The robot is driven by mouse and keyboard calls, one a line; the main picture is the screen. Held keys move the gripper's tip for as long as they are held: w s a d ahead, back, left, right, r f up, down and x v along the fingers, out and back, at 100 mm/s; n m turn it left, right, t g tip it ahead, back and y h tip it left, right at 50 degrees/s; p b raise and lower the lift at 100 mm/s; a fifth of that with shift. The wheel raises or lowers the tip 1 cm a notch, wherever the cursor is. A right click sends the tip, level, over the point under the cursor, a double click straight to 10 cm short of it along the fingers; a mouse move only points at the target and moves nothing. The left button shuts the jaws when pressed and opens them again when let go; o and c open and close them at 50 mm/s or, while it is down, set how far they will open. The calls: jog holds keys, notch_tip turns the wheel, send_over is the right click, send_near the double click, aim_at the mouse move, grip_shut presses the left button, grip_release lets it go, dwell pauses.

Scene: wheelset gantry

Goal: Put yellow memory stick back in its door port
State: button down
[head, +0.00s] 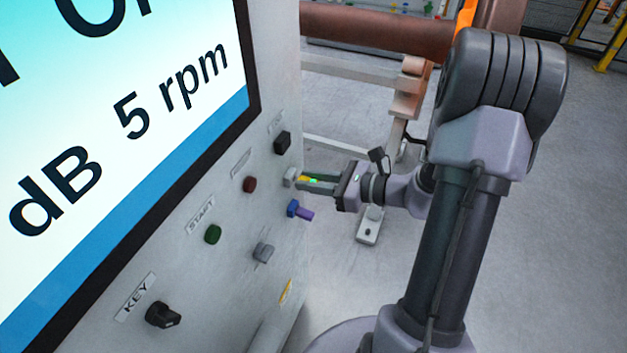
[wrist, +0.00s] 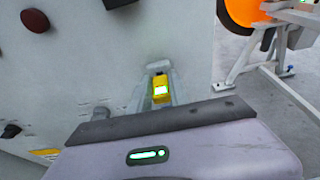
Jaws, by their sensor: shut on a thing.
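A grey port (head: 289,176) on the door is right at the tip of the stick. It also shows in the wrist view (wrist: 158,65). I cannot tell how far the stick sits in the port.
The door carries a screen (head: 110,120), a red button (head: 249,184), a green button (head: 213,234), a key switch (head: 163,315) and a black knob (head: 282,142). A blue port with a purple stick (head: 304,214) is just below my gripper.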

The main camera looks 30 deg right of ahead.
jog(key=shift+w+a, duration=0.3)
jog(key=shift+w, duration=0.05)
jog(key=c, duration=1.1)
grip_release()
jog(key=shift+c, duration=0.2)
jog(key=shift+s+d, duration=0.1)
jog(key=p+v, duration=0.4)
jog(key=v, duration=1.3)
jog(key=shift+s, duration=0.1)
